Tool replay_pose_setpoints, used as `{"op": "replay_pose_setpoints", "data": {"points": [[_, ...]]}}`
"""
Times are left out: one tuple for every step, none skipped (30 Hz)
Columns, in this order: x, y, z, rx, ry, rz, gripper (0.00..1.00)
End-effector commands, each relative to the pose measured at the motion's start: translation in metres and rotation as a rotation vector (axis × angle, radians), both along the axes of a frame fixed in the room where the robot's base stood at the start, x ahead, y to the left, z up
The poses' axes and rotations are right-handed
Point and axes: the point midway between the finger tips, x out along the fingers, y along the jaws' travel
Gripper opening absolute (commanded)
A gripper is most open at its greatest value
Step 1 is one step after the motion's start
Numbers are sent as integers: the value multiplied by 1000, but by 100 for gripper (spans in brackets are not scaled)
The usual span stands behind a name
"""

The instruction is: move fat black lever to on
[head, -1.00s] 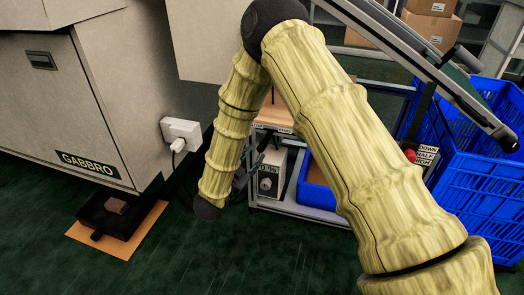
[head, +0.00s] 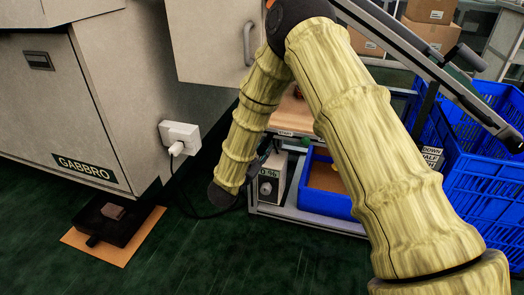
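I cannot make out a fat black lever in the head view. A small grey box (head: 270,186) with a "%" display and a round knob stands under the wooden-topped bench, partly behind my arm. My arm comes down across the middle of the view to a dark wrist joint. My gripper (head: 258,158) is mostly hidden behind my forearm; only thin dark parts seem to show by the box. I cannot see its fingertips or anything held.
The grey GABBRO machine (head: 104,100) fills the left, with a plug in a white socket (head: 180,136). A blue bin (head: 325,203) sits low under the bench; blue crates (head: 483,190) stand right.

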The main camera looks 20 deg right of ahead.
Motion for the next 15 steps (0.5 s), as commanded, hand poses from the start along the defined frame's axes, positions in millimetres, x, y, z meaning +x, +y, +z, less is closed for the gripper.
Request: {"op": "replay_pose_setpoints", "data": {"points": [[0,0,0,0,0,0,6],[0,0,0,0,0,0,1],[0,0,0,0,0,0,0],[0,0,0,0,0,0,0],[0,0,0,0,0,0,0],[0,0,0,-1,1,0,0],[0,0,0,-2,2,0,0],[0,0,0,-4,3,0,0],[-1,0,0,-8,6,0,0],[-1,0,1,-11,9,0,0],[-1,0,1,-16,12,1,0],[-1,-1,1,-24,17,0,0],[-2,-1,1,-32,24,0,0],[-2,-1,1,-40,29,0,0],[-3,-1,2,-54,38,1,0]]}}
